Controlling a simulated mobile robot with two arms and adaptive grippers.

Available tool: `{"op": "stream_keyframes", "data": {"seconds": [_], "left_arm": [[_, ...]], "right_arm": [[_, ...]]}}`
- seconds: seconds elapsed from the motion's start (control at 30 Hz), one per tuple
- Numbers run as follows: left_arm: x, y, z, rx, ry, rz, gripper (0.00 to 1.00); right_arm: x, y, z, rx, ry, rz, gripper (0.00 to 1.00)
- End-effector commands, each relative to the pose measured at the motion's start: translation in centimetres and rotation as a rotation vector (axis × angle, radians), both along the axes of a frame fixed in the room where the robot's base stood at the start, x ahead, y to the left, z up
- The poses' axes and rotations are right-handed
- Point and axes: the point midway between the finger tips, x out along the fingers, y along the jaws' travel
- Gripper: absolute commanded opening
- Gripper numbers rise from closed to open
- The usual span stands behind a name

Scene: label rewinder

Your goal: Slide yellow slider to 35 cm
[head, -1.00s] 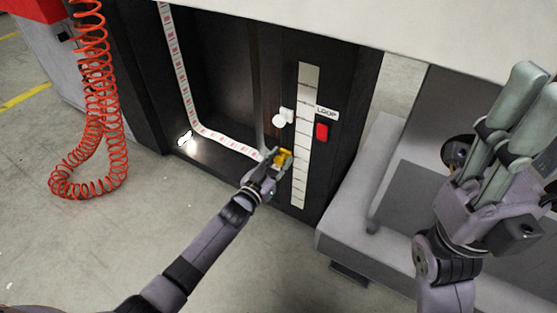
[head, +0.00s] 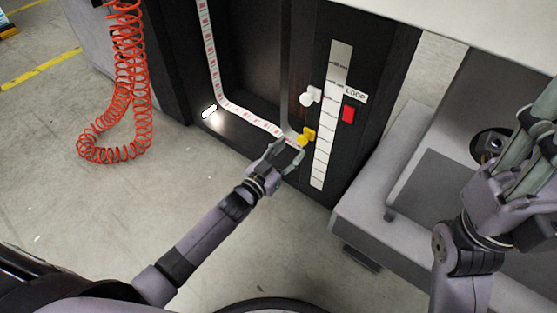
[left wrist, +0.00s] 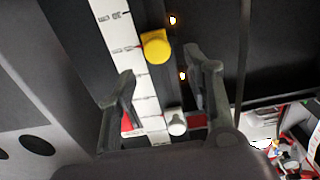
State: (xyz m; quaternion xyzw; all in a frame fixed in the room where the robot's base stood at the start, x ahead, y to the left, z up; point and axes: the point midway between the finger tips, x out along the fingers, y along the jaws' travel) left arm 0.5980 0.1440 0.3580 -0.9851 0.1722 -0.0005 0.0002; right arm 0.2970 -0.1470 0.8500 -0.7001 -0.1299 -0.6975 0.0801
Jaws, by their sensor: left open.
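The yellow slider (head: 306,136) sits on the dark panel at the left edge of the white scale (head: 323,160), below the white knob (head: 311,96). In the left wrist view the yellow slider (left wrist: 156,48) is beside the scale (left wrist: 148,82), near a printed mark too small to read surely; a label reading about 30 cm is farther up that picture. My left gripper (head: 287,156) is open and empty, just lower left of the slider. In the left wrist view its fingers (left wrist: 160,85) are spread, with nothing between them. My right gripper (head: 532,135) is partly cut off at the right edge.
A red button (head: 348,114) and a LOOP label (head: 355,95) are right of the scale. A printed label web (head: 250,120) runs down and along the recess on the left. A coiled red hose (head: 128,80) hangs at left. A grey machine base (head: 375,215) stands at right.

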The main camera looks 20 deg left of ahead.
Motion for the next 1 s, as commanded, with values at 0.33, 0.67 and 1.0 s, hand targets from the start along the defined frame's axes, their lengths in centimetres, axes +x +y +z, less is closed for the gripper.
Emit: {"op": "stream_keyframes", "data": {"seconds": [0.33,0.67,1.0], "left_arm": [[-4.7,1.9,0.1,0.0,-0.001,0.002,0.47],[-5.0,2.0,0.1,0.001,-0.001,0.002,0.47],[-5.0,1.9,0.1,0.0,-0.001,0.002,0.47]], "right_arm": [[0.0,0.0,0.0,0.0,0.001,0.0,0.4],[0.0,0.0,0.0,0.0,0.001,0.0,0.4],[0.0,0.0,0.0,0.0,0.001,0.0,0.4]]}}
